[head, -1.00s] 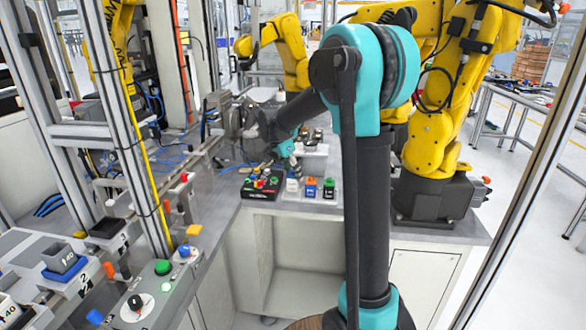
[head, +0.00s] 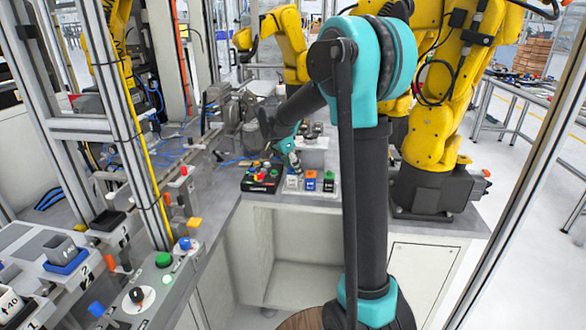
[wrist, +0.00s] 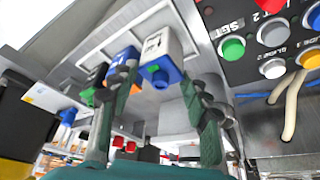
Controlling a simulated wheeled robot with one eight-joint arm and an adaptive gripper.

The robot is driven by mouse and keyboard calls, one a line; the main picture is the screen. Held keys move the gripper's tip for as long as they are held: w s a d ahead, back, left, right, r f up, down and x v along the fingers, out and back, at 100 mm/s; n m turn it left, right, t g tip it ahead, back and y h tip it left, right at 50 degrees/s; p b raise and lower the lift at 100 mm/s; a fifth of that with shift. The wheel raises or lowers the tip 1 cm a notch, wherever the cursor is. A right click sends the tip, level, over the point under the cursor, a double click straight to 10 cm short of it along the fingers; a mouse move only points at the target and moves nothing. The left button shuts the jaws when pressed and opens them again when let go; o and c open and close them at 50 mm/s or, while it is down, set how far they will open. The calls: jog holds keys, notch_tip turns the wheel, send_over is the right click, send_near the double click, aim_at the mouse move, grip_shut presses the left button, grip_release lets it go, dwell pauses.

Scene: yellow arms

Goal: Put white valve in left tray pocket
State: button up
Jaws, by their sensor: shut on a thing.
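The white valve (head: 292,184) stands at the left end of a short row on a light tray (head: 310,197) at the bench edge in the head view. In the wrist view the white valve (wrist: 154,44) shows its printed label and blue cap, beyond my fingertips. My gripper (head: 293,163) points down over it in the head view. In the wrist view its two fingers (wrist: 160,84) stand apart on either side of the valve's capped end, shut on it. The contact itself is not clearly visible. I cannot make out the left tray pocket.
A blue valve (head: 311,181) and a green-capped valve (head: 329,182) stand close to the right. A black button box (head: 262,178) is close on the left. A yellow robot arm (head: 435,130) stands at the right. A left bench holds buttons and fixtures (head: 65,255).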

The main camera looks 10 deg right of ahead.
jog(key=shift+f, duration=0.35)
jog(key=o, duration=1.3)
jog(key=v, duration=1.2)
jog(key=shift+s, duration=0.1)
jog(key=s+d+f+n+y, duration=0.1)
jog(key=s+d+f+n, duration=0.1)
jog(key=s+f+n, duration=0.2)
jog(key=s+d+f+n+t+y, duration=0.1)
jog(key=s+d+f+n, duration=0.2)
jog(key=s+f, duration=0.7)
jog(key=s+d+f+n+t+y, duration=0.1)
jog(key=s+f+n, duration=0.4)
jog(key=s, duration=0.9)
jog(key=shift+s+d+f+n+y, duration=0.15)
jog(key=shift+d+f+y, duration=0.1)
jog(key=shift+d+f, duration=0.4)
jog(key=shift+d+f+n+y, duration=0.15)
jog(key=shift+d+f+y, duration=0.2)
jog(key=shift+f, duration=0.6)
